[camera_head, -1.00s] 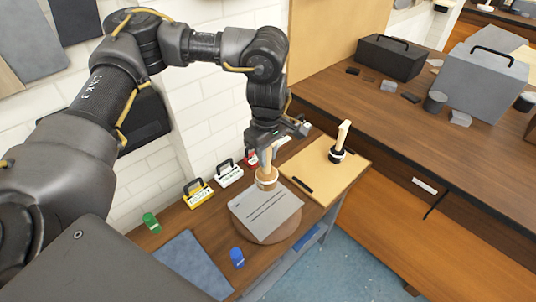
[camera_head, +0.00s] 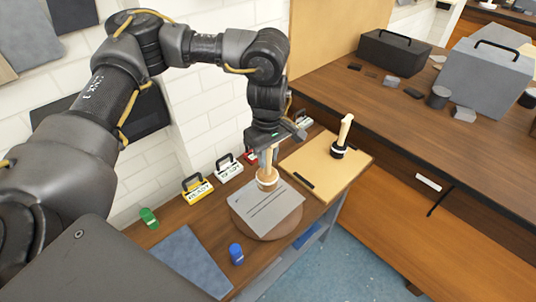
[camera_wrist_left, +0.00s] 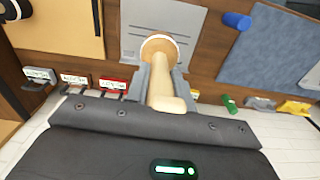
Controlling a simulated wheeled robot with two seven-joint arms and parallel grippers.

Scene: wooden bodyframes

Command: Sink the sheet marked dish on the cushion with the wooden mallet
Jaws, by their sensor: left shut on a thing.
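My left gripper (camera_head: 267,149) is shut on the handle of the wooden mallet (camera_head: 267,180). The mallet is upright, its head down at the back part of the grey sheet (camera_head: 262,209). The sheet has dark lines and lies on the round brown cushion (camera_head: 286,226). In the left wrist view the mallet handle (camera_wrist_left: 162,83) sits between the two fingers, and its round head is over the edge of the sheet (camera_wrist_left: 145,22). Whether the head touches the sheet is hard to tell. My right gripper is not in view.
A second tool with a wooden handle (camera_head: 344,132) and dark base stands on the tan board (camera_head: 300,159). Labelled blocks with black handles, one yellow (camera_head: 198,191) and one white (camera_head: 229,170), line the wall. A green cylinder (camera_head: 149,218), a blue cylinder (camera_head: 236,254) and a blue-grey mat (camera_head: 190,264) lie left.

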